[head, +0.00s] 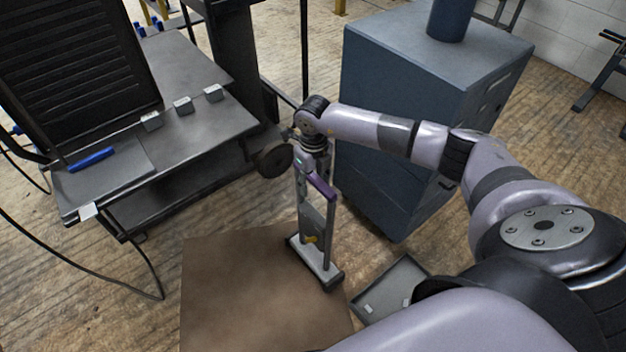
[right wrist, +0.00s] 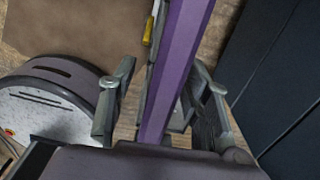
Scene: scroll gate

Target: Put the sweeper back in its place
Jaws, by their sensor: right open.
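An upright frame with a purple bar (head: 321,187), which looks like the sweeper, stands on its pale, dark-edged base (head: 315,264) at the right edge of a brown mat. My right gripper (head: 313,160) is at its top. In the right wrist view the purple bar (right wrist: 178,70) runs between the two parted fingers of my right gripper (right wrist: 158,85); I cannot tell whether either finger touches it. A small yellow part (head: 311,239) shows low on the frame. My left gripper is not in view.
A brown mat (head: 235,290) lies on the wooden floor. A shallow grey tray (head: 393,283) with pale pieces lies right of the frame. A blue-grey cabinet (head: 400,130) stands behind my right arm. A metal bench (head: 190,125) with a blue-handled item (head: 91,159) stands left.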

